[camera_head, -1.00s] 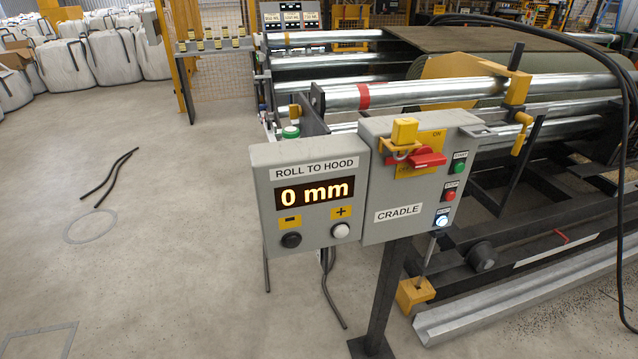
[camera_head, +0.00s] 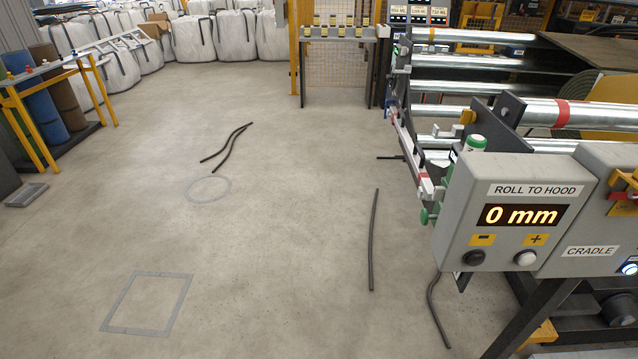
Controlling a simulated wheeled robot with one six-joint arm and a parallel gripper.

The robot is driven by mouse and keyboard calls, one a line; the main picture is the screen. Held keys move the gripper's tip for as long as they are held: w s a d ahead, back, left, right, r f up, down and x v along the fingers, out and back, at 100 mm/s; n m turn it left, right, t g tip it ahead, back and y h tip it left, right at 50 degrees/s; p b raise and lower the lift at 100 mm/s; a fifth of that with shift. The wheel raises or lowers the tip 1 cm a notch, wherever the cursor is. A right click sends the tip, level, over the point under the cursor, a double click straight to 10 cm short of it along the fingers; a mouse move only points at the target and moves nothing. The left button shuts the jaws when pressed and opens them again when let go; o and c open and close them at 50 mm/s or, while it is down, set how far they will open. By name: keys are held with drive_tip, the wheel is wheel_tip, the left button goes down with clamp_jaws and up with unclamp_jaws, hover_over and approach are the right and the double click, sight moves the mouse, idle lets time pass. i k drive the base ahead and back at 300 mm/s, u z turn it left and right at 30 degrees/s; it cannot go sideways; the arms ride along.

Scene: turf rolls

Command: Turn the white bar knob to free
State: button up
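My gripper is not in view. Along the left side of the roll machine (camera_head: 470,62) there is a narrow rail with small white, red and green fittings (camera_head: 425,183). They are too small to tell whether one of them is the white bar knob or how it is set. A green-capped fitting (camera_head: 475,143) stands behind the grey display box (camera_head: 505,208), which reads "ROLL TO HOOD" and "0 mm". The box has a black button (camera_head: 474,257) under minus and a white round button (camera_head: 525,258) under plus.
The cradle box (camera_head: 600,240) is cut off at the right edge. Black strips (camera_head: 373,240) lie on the open concrete floor (camera_head: 280,260).

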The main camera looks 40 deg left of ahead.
sight(440, 191)
drive_tip(key=u, duration=2.5)
drive_tip(key=i, duration=3.85)
drive_tip(key=z, duration=3.05)
